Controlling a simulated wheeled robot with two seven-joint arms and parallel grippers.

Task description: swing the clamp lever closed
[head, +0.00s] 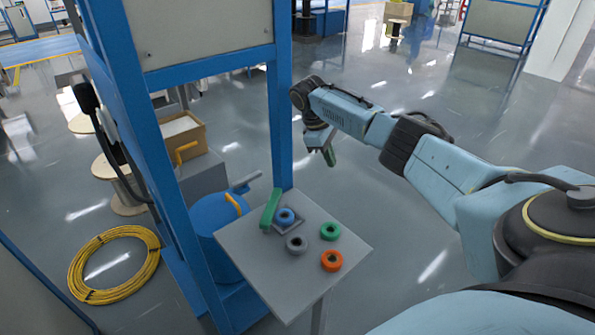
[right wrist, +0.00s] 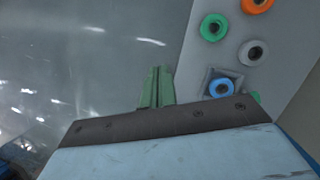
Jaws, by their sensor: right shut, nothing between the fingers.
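A green bar (head: 270,208), which looks like the clamp lever, stands tilted up at the far-left edge of the small grey table, beside a square holder (head: 290,225). A blue ring (head: 285,216) sits in the holder. In the right wrist view a green bit of the bar (right wrist: 255,97) shows behind my gripper's housing; the rest is hidden. My right gripper (head: 330,157) hangs in the air beyond the table, above and right of the bar, touching nothing. Its green fingers (right wrist: 157,88) are shut and empty. My left gripper is not in view.
The grey table (head: 340,248) also holds grey (head: 296,244), green (head: 330,231) and orange (head: 332,261) rings. A blue frame post (head: 282,100) rises behind the bar. A blue drum (head: 212,215) stands left of the table. The floor right of the table is clear.

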